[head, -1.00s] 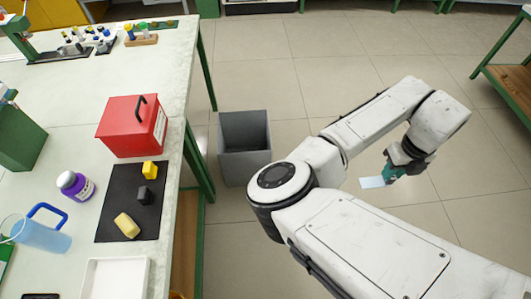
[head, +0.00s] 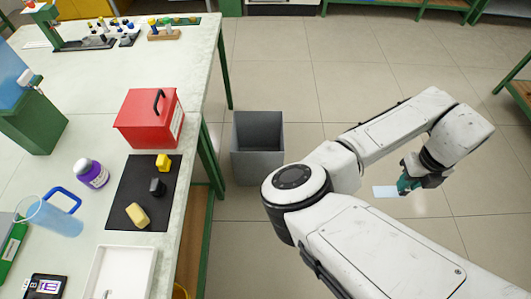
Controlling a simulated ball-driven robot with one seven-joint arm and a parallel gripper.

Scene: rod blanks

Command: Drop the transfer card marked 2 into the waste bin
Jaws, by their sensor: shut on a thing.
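My gripper (head: 404,183) is at the right, above the floor, shut on a pale blue-white card (head: 385,191). The card sticks out to the left of the fingers; no marking on it can be read from here. A grey open-topped waste bin (head: 258,165) stands on the floor left of the gripper, beside the bench. The gripper and card are clear of the bin, to its right. The part of the bin's inside that shows looks empty.
A pale bench (head: 100,185) fills the left side. It carries a red box (head: 147,122), a black mat (head: 135,205) with small blocks, a purple-labelled bottle (head: 91,174), a jug (head: 55,218) and a white tray (head: 122,270). Tiled floor between bin and gripper is free.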

